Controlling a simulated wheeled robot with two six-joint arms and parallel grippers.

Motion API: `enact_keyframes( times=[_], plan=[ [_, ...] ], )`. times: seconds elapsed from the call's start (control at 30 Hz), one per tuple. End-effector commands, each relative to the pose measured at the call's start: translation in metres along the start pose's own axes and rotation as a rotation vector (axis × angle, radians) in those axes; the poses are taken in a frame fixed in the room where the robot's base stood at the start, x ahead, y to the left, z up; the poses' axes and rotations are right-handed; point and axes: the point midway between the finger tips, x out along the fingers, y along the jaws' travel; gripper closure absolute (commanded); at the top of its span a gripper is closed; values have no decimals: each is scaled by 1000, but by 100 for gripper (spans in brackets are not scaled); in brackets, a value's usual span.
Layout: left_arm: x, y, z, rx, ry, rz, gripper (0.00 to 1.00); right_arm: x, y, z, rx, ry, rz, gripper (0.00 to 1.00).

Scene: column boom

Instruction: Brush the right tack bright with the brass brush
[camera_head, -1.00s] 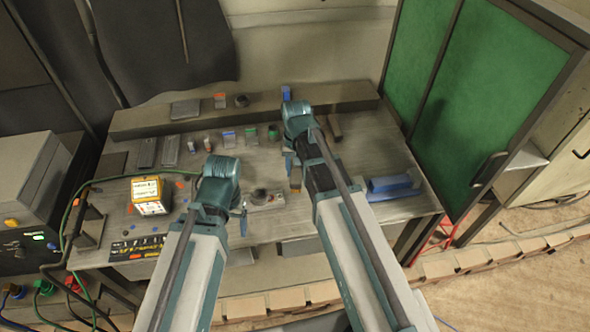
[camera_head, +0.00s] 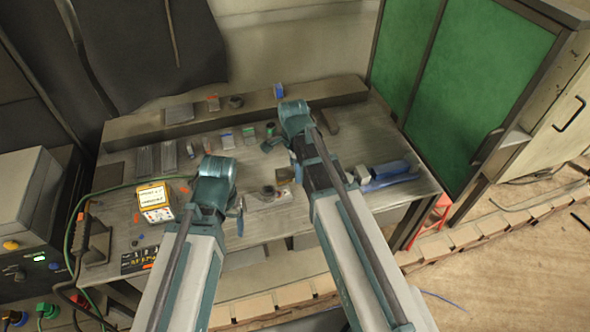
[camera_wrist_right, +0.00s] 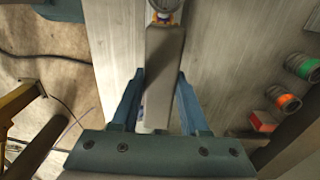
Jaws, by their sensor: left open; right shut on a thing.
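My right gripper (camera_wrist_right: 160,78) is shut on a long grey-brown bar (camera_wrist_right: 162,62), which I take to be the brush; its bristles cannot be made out. In the head view the right gripper (camera_head: 292,158) is above the middle of the bench, mostly hidden by its own wrist. A small light work plate (camera_head: 262,197) with a dark round piece lies on the bench, left of and nearer than that gripper. The tacks are too small to tell apart. My left gripper (camera_head: 240,214) is open and empty, just left of the plate.
A yellow-framed meter box (camera_head: 155,203) stands at left. Several small jars and blocks, with a green jar (camera_head: 270,129), line the back. Blue rolls (camera_head: 390,172) lie at right, beside a green cabinet door (camera_head: 480,90). The bench front (camera_head: 300,215) is mostly clear.

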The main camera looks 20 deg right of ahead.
Motion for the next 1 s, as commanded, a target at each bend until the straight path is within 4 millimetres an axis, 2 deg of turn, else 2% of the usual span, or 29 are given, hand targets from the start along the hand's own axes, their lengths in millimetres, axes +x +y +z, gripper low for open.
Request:
enact_keyframes(
  times=[0.37, 0.8, 1.0],
  plan=[
    [13, 1, -1, 0, 0, 0, 25, 13, 0, 0, -2, 0, 0, 100],
    [53, 5, -3, -1, 0, 0, 25, 53, 0, 2, -3, 0, 0, 100],
    [63, 6, -4, -1, 0, 0, 25, 64, 0, 2, -3, 0, 0, 100]
  ],
)
